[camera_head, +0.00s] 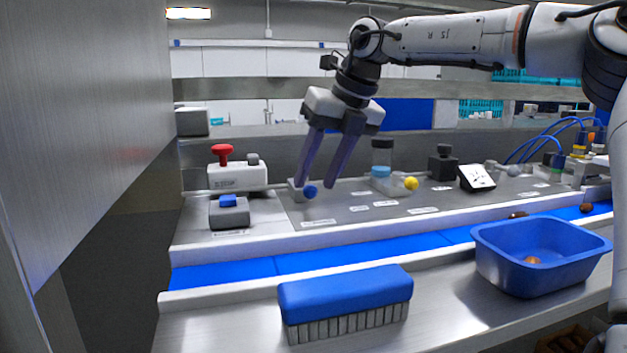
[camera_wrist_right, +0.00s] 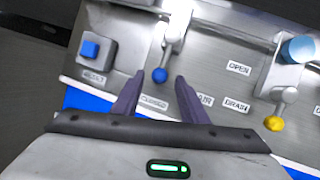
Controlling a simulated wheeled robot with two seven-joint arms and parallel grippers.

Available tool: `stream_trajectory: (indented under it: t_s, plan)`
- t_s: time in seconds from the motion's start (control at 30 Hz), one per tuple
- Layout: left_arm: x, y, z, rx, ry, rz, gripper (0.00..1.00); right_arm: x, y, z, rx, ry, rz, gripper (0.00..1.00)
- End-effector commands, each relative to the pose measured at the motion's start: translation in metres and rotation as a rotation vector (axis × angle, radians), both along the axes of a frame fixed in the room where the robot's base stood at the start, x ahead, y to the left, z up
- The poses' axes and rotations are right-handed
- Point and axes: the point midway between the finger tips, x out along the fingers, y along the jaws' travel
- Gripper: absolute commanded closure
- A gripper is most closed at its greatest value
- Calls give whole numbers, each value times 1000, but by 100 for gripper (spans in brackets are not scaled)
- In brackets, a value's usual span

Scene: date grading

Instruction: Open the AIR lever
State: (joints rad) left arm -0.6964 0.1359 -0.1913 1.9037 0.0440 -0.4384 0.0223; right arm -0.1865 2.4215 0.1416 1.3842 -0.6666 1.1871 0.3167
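The lever with a blue ball knob (camera_head: 310,191) stands on the grey control panel. I take it as the AIR lever; in the right wrist view its knob (camera_wrist_right: 160,75) is near plates reading CLOSED and AIR. My right gripper (camera_head: 316,186) points down at this lever with its two purple fingers apart. In the right wrist view the knob shows between the fingertips (camera_wrist_right: 160,76), with a gap on each side. I see no grip on it. A second lever has a yellow knob (camera_head: 411,183), which also shows by the DRAIN plate (camera_wrist_right: 274,123). My left gripper is not in view.
Left of the lever are a red knob (camera_head: 222,150) on a white box and a blue button (camera_head: 228,200). In front run a blue conveyor (camera_head: 345,249), a blue brush (camera_head: 345,290) and a blue tub (camera_head: 545,275). A metal wall (camera_head: 80,120) fills the left.

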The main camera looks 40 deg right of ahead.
Motion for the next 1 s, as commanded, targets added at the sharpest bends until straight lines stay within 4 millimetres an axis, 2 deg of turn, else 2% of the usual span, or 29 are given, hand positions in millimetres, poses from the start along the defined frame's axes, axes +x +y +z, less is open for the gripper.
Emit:
stream_trajectory:
  t_s: [0.2, 0.47, 0.5, 0.73, 1.0]
  plan:
    - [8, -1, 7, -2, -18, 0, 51, 8, 1, -17, 0, 1, 0, 60]
    - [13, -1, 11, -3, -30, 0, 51, 9, 1, -19, 0, -1, 0, 60]
    - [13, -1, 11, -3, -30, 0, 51, 9, 1, -19, 0, -1, 0, 62]
    - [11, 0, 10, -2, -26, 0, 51, 9, 1, -18, 0, -1, 0, 100]
    - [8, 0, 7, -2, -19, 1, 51, 6, -2, -18, 1, -2, -1, 100]
